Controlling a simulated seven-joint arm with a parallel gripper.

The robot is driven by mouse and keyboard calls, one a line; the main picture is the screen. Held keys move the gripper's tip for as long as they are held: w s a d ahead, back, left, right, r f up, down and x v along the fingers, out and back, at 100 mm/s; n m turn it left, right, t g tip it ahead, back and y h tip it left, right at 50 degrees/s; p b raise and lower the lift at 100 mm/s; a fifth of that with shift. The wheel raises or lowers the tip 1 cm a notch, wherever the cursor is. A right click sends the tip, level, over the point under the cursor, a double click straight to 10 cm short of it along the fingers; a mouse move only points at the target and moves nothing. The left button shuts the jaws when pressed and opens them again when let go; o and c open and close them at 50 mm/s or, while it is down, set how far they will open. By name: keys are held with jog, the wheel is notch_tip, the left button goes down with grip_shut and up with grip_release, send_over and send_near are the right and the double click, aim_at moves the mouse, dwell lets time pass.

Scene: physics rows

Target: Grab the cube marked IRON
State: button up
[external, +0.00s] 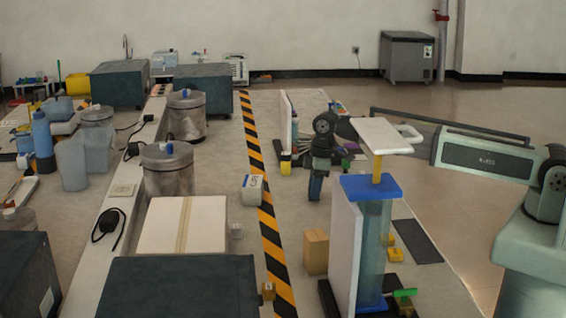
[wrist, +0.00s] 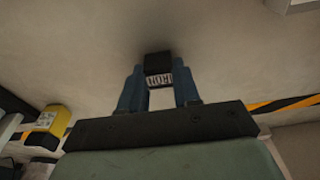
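In the wrist view the cube marked IRON (wrist: 158,79) sits between the two blue fingers of my gripper (wrist: 159,88). It has a dark top and a pale face with the word IRON. The fingers stand at both sides of it with little or no gap; I cannot tell whether they press on it. In the external view my gripper (external: 315,188) points down over the table, left of the blue-and-white stand. I cannot make out the IRON cube there; it seems hidden by the fingers.
A tall stand with a blue top (external: 371,187) and a white panel (external: 345,245) rises close to my gripper. A wooden block (external: 315,252) is in front. A white marked cube (external: 252,189) lies left, by the striped tape (external: 266,215). A yellow object (wrist: 52,121) shows in the wrist view.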

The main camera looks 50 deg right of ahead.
grip_shut()
jog(key=shift+r, duration=0.15)
